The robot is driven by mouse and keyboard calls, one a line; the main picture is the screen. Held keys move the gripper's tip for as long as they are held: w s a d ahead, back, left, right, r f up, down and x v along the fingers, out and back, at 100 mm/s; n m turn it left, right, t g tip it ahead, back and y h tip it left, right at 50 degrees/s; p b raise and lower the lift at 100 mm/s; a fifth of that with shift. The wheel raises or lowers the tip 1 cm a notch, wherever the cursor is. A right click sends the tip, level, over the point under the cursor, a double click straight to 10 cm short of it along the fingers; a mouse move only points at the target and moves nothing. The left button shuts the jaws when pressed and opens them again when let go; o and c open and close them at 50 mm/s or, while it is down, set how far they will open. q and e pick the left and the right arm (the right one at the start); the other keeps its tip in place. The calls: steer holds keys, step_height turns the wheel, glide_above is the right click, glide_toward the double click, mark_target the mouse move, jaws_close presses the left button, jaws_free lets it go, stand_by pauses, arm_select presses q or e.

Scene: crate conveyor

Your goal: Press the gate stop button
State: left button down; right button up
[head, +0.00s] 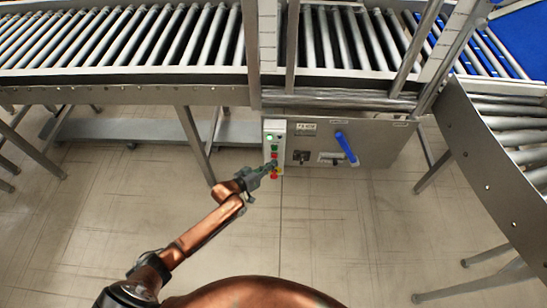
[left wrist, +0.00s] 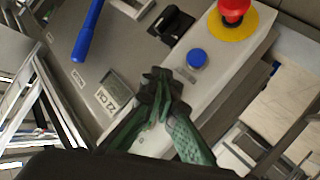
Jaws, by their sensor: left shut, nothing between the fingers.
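A narrow pale button panel (head: 266,127) stands on the front of a grey control box under the conveyor. It carries green and red buttons, and my gripper partly hides its lower part. In the left wrist view a blue button (left wrist: 197,58) and a red mushroom button (left wrist: 233,10) on a yellow ring sit on the panel. I cannot tell which is the gate stop button. My left gripper (head: 272,166) is shut and empty at the panel; it also shows in the left wrist view (left wrist: 163,80), its tips just short of the blue button in the picture. Contact is unclear. My right gripper is not in view.
The grey control box (head: 375,152) has a blue lever (head: 346,147) and black switches right of the panel. A roller conveyor (head: 130,40) runs above, and another conveyor (head: 500,130) with legs stands at the right. The floor in front is clear.

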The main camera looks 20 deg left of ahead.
arm_select(q)
steer(key=shift+w, duration=0.15)
steer(key=shift+w+a, duration=0.1)
steer(key=shift+w, duration=0.15)
